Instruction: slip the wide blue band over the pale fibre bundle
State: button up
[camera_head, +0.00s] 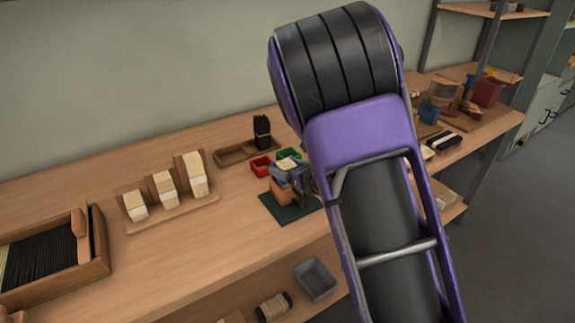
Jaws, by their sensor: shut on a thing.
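The pale fibre bundle (288,163) shows as a small light top above an orange-brown block (283,193) on a dark green mat. The wide blue band (281,173) shows as a small blue patch at the bundle, just below its pale top. My gripper (297,179) is at the band's right side, shut on it. My purple arm hides part of the gripper and the mat's right side. The view is too small to tell whether the band is fully around the bundle or only against it.
Red (261,166) and green (288,154) bins stand just behind the block. A wooden tray (235,154) with a dark bundle is behind left. A stand (172,216) with several pale bundles and a box (103,254) of dark fibres are left. Bare bench lies between.

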jog(key=shift+f, duration=0.25)
jog(key=shift+f, duration=0.3)
jog(key=o, duration=1.2)
jog(key=shift+s+d, duration=0.1)
jog(key=shift+s+d, duration=0.75)
jog(key=shift+s, duration=0.35)
jog(key=shift+s+d, duration=0.75)
jog(key=shift+s, duration=0.4)
jog(key=shift+s+d, duration=0.75)
jog(key=shift+s, duration=0.35)
